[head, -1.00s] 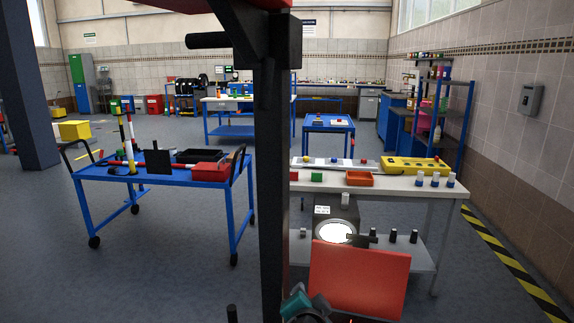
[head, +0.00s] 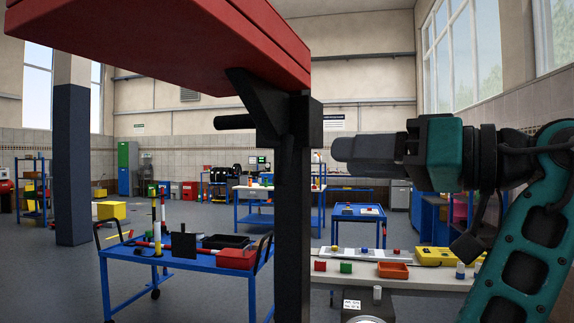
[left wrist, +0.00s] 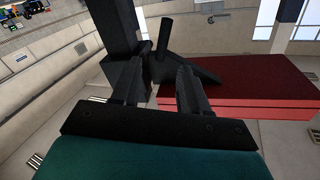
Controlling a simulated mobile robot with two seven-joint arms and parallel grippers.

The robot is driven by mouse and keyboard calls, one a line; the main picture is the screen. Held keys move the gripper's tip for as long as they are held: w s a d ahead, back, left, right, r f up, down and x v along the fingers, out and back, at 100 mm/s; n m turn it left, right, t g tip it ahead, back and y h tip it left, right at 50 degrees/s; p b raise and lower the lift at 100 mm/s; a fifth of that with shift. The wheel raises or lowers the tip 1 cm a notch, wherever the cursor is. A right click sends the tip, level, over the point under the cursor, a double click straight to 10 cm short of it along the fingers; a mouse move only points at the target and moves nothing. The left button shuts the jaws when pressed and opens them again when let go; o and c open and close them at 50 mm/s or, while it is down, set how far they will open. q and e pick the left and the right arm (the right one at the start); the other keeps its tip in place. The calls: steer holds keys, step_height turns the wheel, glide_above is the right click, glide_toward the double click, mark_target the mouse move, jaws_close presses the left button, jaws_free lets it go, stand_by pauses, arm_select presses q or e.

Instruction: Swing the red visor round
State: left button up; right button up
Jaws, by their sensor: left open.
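The red visor (head: 160,40) is a broad slab across the upper left of the head view. It joins a black post (head: 293,210) through a black bracket (head: 262,105). A short black handle (head: 236,122) sticks out to the left. In the left wrist view the visor (left wrist: 240,85) lies at the right, with the post (left wrist: 118,30) and handle (left wrist: 165,38) beyond the fingers. My left gripper (head: 342,150) is open, right of the post in the head view and pointing toward it. In the left wrist view its fingers (left wrist: 155,78) are apart, with no visible grasp. My right gripper is not seen.
A blue cart (head: 185,262) with tools and boxes stands at the lower left. A white-topped bench (head: 440,277) with small coloured parts is at the lower right. A blue table (head: 358,213) stands farther back. The floor between them is clear.

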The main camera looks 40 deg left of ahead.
arm_select(q)
steer(key=s+a, duration=0.2)
steer(key=a, duration=1)
steer(key=shift+s+a, duration=0.15)
steer(key=shift+a, duration=0.2)
steer(key=shift+r, duration=0.1)
steer(key=shift+c, duration=0.3)
jaws_close()
